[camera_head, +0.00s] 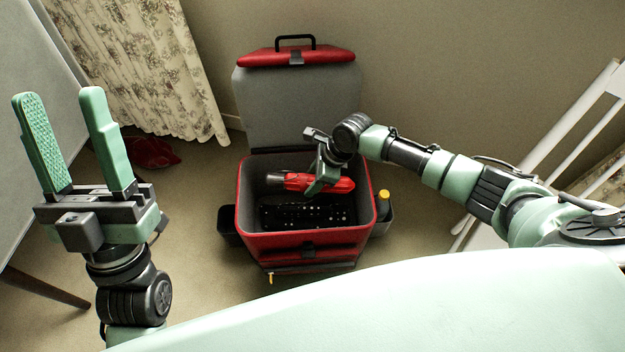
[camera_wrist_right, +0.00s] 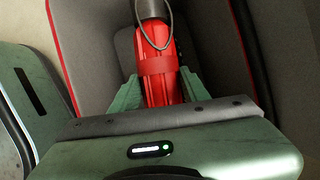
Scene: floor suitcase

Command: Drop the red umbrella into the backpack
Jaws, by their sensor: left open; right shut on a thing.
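The red umbrella (camera_head: 338,185) has a grey handle end pointing left in the head view. My right gripper (camera_head: 318,186) is shut on it and holds it over the open backpack's main compartment. In the right wrist view the umbrella (camera_wrist_right: 158,62) lies between the two green fingers of my right gripper (camera_wrist_right: 160,90), with a wrist loop at its handle. The backpack (camera_head: 308,245) is grey with red edges, stands on the floor, and its lid is raised at the back. My left gripper (camera_head: 70,140) is open, empty, and far left of the backpack.
A dark item with light dots (camera_head: 300,215) lies inside the backpack. A yellow-capped bottle (camera_head: 384,198) sits in its right side pocket. A white chair (camera_head: 580,135) stands at right. A dark red item (camera_head: 152,152) lies by the curtain (camera_head: 150,70).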

